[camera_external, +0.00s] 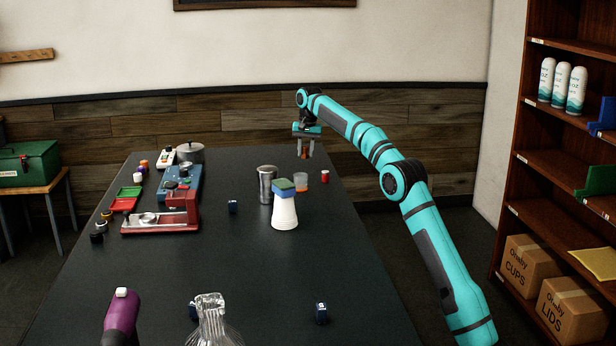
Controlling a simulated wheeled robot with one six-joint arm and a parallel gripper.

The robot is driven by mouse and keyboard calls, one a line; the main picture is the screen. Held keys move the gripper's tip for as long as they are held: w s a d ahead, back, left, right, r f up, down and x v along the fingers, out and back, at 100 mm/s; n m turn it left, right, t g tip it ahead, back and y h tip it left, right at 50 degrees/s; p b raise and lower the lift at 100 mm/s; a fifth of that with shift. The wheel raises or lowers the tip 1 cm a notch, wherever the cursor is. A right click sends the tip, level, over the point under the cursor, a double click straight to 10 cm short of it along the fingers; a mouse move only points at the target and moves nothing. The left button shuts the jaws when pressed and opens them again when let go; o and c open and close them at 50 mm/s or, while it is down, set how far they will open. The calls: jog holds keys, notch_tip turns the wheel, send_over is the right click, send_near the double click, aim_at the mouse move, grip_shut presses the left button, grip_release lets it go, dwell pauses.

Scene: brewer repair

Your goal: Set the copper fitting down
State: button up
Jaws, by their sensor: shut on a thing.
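My gripper (304,148) points down over the far right part of the dark table (240,255). It is shut on a small orange-brown piece, the copper fitting (304,154). The fitting is mostly hidden between the fingers.
A red brewer (165,215) and a pot (190,152) are on the left.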

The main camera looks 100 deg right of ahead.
aim_at(306, 171)
jog(key=shift+f, duration=2.55)
jog(key=shift+f, duration=0.1)
jog(key=o, duration=1)
jog(key=r, duration=0.8)
jog(key=s+r, duration=0.1)
jog(key=r, duration=0.3)
jog(key=shift+a+r, duration=0.1)
